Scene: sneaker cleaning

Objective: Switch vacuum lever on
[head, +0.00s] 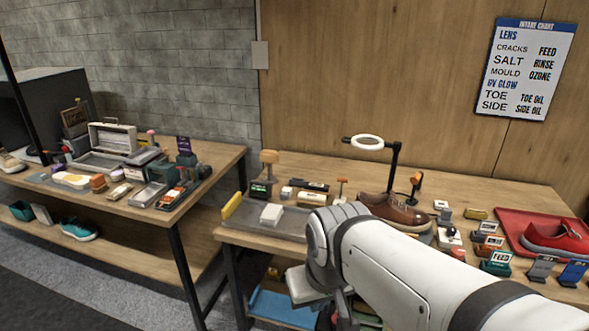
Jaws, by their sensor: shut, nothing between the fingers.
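A small lever with an orange-red crossbar (342,182) stands upright on the right-hand workbench, just behind my arm. A black-stemmed piece with an orange head (416,181) stands further right, behind the brown shoe. No vacuum label is readable, so I cannot tell which of these is the vacuum lever. My white arm reaches in from the lower right and bends down at the bench's front edge. My gripper (340,312) is low in front of the bench, shut and empty, partly cut off by the bottom edge of the picture.
The brown shoe (394,211) sits under a ring lamp (367,142). A red tray (511,222) at right holds a red sneaker (556,238). Small labelled blocks crowd the bench's right. A grey mat (290,229) lies at its left. A cluttered second table (215,163) stands left, across a gap.

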